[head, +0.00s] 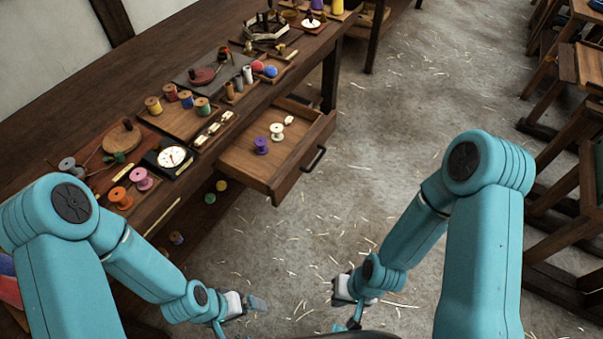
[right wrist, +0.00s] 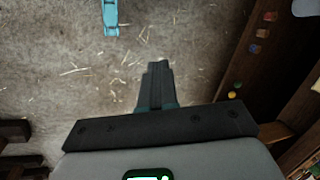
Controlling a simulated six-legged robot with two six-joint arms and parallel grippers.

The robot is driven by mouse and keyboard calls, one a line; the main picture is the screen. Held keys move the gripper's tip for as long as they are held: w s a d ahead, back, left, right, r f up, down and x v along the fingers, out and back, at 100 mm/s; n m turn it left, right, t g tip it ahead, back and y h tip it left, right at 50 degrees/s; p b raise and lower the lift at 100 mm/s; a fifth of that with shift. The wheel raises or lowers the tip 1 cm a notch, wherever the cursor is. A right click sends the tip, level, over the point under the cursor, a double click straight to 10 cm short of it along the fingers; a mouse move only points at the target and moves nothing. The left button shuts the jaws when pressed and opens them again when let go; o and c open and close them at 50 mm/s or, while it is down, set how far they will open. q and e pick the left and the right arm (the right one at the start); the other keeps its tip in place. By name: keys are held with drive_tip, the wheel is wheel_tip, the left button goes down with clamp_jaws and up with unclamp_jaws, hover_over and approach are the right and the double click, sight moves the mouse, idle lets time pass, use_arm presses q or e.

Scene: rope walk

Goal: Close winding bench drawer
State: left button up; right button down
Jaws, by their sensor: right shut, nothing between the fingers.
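The winding bench drawer (head: 243,163) is pulled well out from the front of the dark wooden bench (head: 190,62). Its dark bar handle (head: 314,158) faces the open floor. Inside lie a purple spool (head: 261,146), a cream spool (head: 277,131) and a small pale piece (head: 289,120). My right gripper (head: 343,288) is below the drawer in the head view, apart from the handle. In the right wrist view its fingers (right wrist: 158,82) are together and empty. My left gripper (head: 250,302) is low in the head view, apart from the drawer; its jaws are too small to read.
Spools, a dial gauge (head: 172,157) and wooden trays crowd the bench top. Several spools sit on a low shelf under the bench. Wooden stools or frames (head: 570,85) stand along the right. The floor (head: 390,110) between is clear apart from scattered straw.

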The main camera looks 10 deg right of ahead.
wheel_tip(320, 180, down, 8)
drive_tip(key=w+d+m+g+b, duration=0.1)
drive_tip(key=m+b, duration=0.3)
drive_tip(key=b, duration=0.3)
drive_tip(key=m+t+y+b, duration=1.1)
drive_tip(key=m+b, duration=0.8)
drive_tip(key=b, duration=0.7)
approach(285, 188)
drive_tip(key=shift+t+h, duration=0.4)
drive_tip(key=shift+t, duration=0.2)
drive_tip(key=b+x, duration=0.1)
drive_tip(key=x, duration=0.1)
drive_tip(key=b+x, duration=0.2)
drive_tip(key=x, duration=0.1)
drive_tip(key=shift+s+a, duration=0.15)
drive_tip(key=shift+a, duration=0.45)
drive_tip(key=shift+w+a, duration=0.35)
drive_tip(key=shift+a, duration=0.1)
drive_tip(key=shift+r, duration=0.1)
